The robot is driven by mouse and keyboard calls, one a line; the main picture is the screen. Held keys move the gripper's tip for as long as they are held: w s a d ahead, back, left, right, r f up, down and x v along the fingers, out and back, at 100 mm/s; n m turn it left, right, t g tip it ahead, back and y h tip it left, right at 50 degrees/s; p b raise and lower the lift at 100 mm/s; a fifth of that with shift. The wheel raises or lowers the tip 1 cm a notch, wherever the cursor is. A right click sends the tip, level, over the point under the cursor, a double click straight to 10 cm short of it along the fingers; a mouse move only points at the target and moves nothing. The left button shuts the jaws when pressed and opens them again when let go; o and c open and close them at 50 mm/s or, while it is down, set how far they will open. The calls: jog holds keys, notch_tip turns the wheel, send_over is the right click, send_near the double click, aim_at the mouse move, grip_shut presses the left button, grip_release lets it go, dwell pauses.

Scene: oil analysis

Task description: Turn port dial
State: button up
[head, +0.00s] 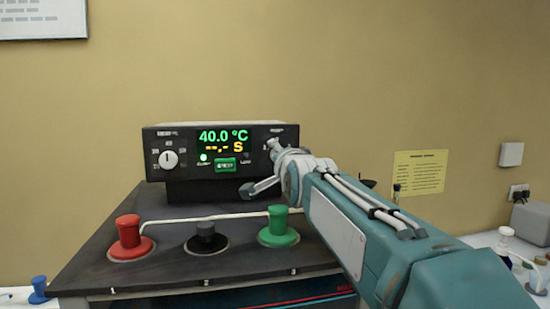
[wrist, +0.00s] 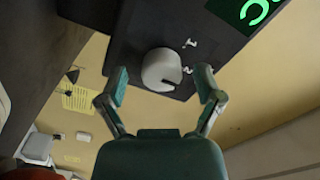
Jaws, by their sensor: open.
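The instrument box (head: 182,133) has a green and yellow display (head: 222,142). A white round dial (head: 168,158) sits on the left of its front face. A second pale dial, on the right of the display, shows in the wrist view (wrist: 160,70) with a dark notch in its rim and small marks around it; in the head view my gripper largely hides it. My gripper (head: 259,167) is open in front of the box's right end. In the wrist view its fingers stand on either side of the right dial, with visible gaps. I cannot read which dial is the port dial.
Red (head: 128,231), black (head: 206,238) and green (head: 279,227) knobs stand on the dark top below the box. A yellow notice (head: 420,172) hangs on the wall at right. Bottles stand on the bench at far right.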

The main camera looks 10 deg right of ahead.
jog(key=shift+w, duration=0.3)
jog(key=shift+a, duration=0.1)
jog(key=c, duration=1.1)
jog(key=shift+c, duration=0.2)
jog(key=shift+n, duration=0.3)
jog(key=n, duration=0.5)
jog(key=shift+n, duration=0.3)
jog(key=n, duration=0.5)
jog(key=shift+n, duration=0.4)
